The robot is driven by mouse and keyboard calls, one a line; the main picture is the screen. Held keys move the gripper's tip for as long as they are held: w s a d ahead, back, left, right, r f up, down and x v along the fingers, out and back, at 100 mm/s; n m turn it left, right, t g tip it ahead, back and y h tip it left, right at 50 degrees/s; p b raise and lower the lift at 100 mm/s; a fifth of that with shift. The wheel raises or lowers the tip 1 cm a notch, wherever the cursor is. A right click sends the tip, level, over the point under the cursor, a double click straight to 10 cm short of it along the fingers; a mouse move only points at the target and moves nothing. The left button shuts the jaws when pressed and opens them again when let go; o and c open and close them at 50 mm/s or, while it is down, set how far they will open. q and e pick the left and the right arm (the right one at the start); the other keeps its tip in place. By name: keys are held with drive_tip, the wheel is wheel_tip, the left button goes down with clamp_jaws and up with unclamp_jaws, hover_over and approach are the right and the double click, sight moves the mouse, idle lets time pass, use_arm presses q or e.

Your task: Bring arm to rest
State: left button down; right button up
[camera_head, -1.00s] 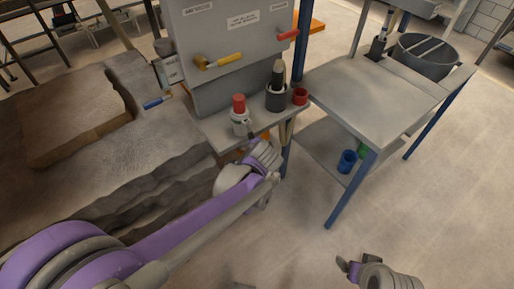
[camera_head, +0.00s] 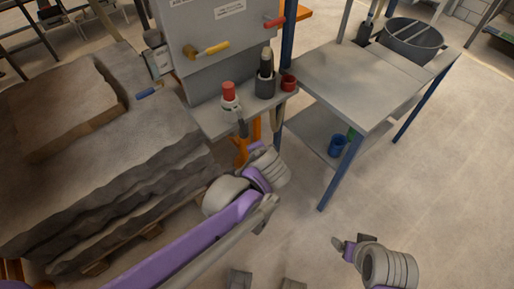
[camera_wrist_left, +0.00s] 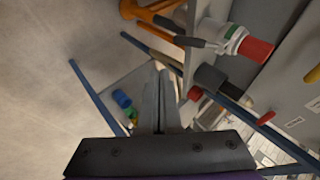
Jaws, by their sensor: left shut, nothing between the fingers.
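My left arm comes in from the lower left of the head view, its wrist (camera_head: 262,168) just in front of the panel's shelf. In the left wrist view my left gripper (camera_wrist_left: 160,82) is shut and empty, its two grey fingers side by side. A white canister with a red cap (camera_wrist_left: 240,40) is to the right of the fingertips and apart from them; in the head view this canister (camera_head: 229,97) stands on the shelf. My right gripper (camera_head: 352,243) is low at the right over bare floor, with no object visible in it; its jaw opening is unclear.
The shelf (camera_head: 215,117) also holds a dark holder (camera_head: 265,83) and a red cup (camera_head: 289,82). A grey panel (camera_head: 225,50) rises behind. Floor at lower right is clear.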

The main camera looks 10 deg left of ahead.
idle(0.3)
use_arm(q)
drive_tip(key=s+a+r+n+g+h+p, duration=0.1)
drive_tip(key=s+a+n+p, duration=0.2)
drive_tip(key=s, duration=0.5)
drive_tip(key=s+a+r+n+g+h+p, duration=0.1)
drive_tip(key=s+a+r+n+h+p, duration=0.1)
drive_tip(key=s+a+n+p, duration=0.2)
drive_tip(key=s+n, duration=0.2)
drive_tip(key=s, duration=0.2)
drive_tip(key=shift+s+r+g+p, duration=0.2)
drive_tip(key=shift+s+g+p, duration=0.15)
drive_tip(key=shift+s+g, duration=0.05)
